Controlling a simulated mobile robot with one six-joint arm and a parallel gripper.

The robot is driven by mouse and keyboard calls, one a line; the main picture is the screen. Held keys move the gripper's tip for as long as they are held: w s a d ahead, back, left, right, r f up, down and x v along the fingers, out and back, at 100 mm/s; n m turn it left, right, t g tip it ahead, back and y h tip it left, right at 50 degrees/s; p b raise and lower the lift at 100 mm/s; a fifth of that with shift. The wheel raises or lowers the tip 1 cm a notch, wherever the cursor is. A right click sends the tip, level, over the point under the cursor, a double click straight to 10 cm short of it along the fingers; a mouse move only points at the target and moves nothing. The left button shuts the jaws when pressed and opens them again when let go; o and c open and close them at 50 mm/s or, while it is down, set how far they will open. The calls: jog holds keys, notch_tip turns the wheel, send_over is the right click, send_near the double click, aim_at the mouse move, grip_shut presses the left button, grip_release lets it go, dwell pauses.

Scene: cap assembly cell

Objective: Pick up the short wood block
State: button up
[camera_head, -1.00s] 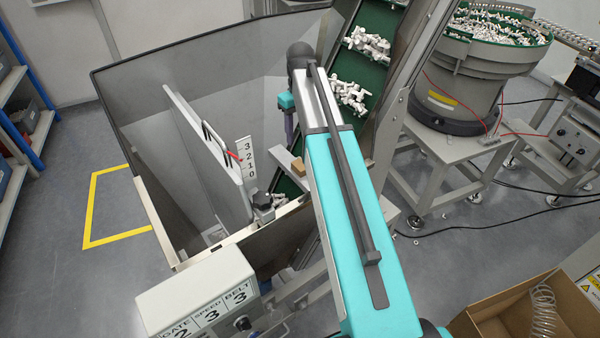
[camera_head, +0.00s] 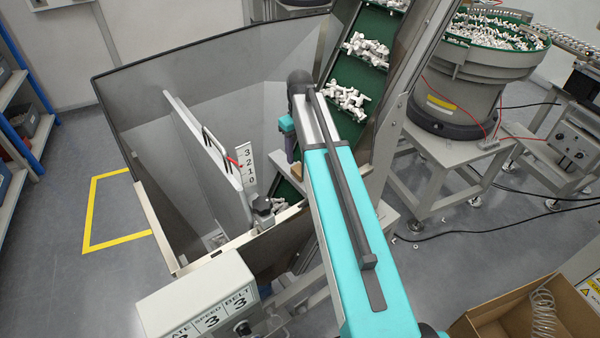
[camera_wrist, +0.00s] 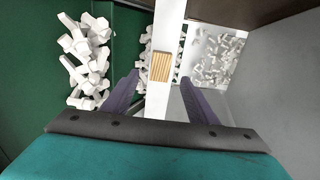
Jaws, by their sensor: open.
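The short wood block (camera_wrist: 161,66) shows in the wrist view as a small tan piece with striped grain, on a narrow white ledge (camera_wrist: 166,32). In the head view, a tan bit of the block (camera_head: 297,171) shows just left of my arm; the rest is hidden. My gripper (camera_wrist: 160,77) is open, with its two purple fingers apart and nothing between them. In the wrist picture, the block lies between and slightly beyond the fingertips. I cannot tell the height left between them.
A green cleated belt (camera_head: 358,75) carrying white parts rises beside the ledge; a clump of white parts (camera_wrist: 86,58) lies left of the fingers. The hopper's grey wall (camera_wrist: 285,70) stands at the right. A level gauge (camera_head: 248,168) and inner panel (camera_head: 205,150) are inside the hopper.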

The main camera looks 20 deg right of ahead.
aim_at(300, 169)
jog(key=shift+f, duration=1.3)
jog(key=shift+f+p, duration=0.6)
jog(key=shift+f, duration=2)
jog(key=shift+c, duration=0.4)
jog(key=c, duration=1)
